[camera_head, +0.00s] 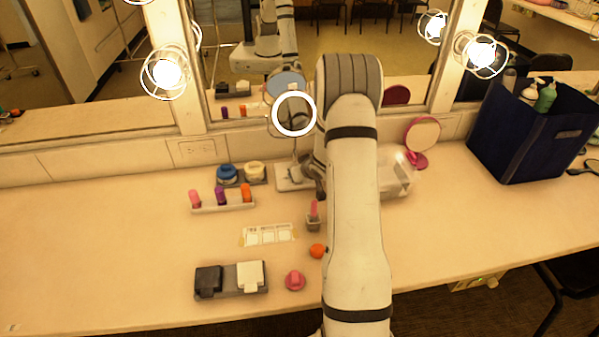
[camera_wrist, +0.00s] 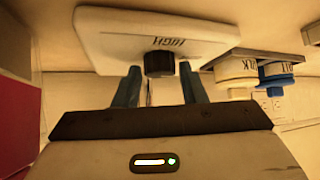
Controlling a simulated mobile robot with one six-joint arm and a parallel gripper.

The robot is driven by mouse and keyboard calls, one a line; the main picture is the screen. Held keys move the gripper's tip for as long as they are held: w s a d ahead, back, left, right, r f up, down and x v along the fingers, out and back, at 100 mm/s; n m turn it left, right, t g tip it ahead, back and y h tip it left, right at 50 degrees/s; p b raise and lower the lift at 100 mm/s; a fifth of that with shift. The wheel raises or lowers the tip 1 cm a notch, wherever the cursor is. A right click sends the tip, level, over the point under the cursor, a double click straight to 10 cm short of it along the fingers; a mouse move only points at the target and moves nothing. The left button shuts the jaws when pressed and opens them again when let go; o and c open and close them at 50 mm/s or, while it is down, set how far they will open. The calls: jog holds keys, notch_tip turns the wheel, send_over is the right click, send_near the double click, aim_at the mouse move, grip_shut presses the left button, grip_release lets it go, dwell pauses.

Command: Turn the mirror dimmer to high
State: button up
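The lit round mirror (camera_head: 294,114) stands on a pale base (camera_head: 291,183) at the back of the counter in the head view. In the wrist view, which looks upside down, the white base (camera_wrist: 110,38) carries a black dimmer knob (camera_wrist: 159,63) and the word HIGH beside it. My gripper (camera_wrist: 159,82) is open. Its two fingertips stand on either side of the knob, with a visible gap on each side. Which way the knob is set cannot be told. In the head view my arm hides most of the gripper, just right of the base.
A blue jar (camera_head: 226,174) and a cream jar (camera_head: 255,171) stand left of the base. A clear box (camera_head: 397,178) and a pink hand mirror (camera_head: 422,134) stand right of my arm.

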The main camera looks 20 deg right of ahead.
jog(key=shift+o, duration=1.2)
jog(key=shift+r, duration=0.1)
jog(key=v, duration=0.7)
jog(key=shift+s+r, duration=0.25)
jog(key=shift+s, duration=0.1)
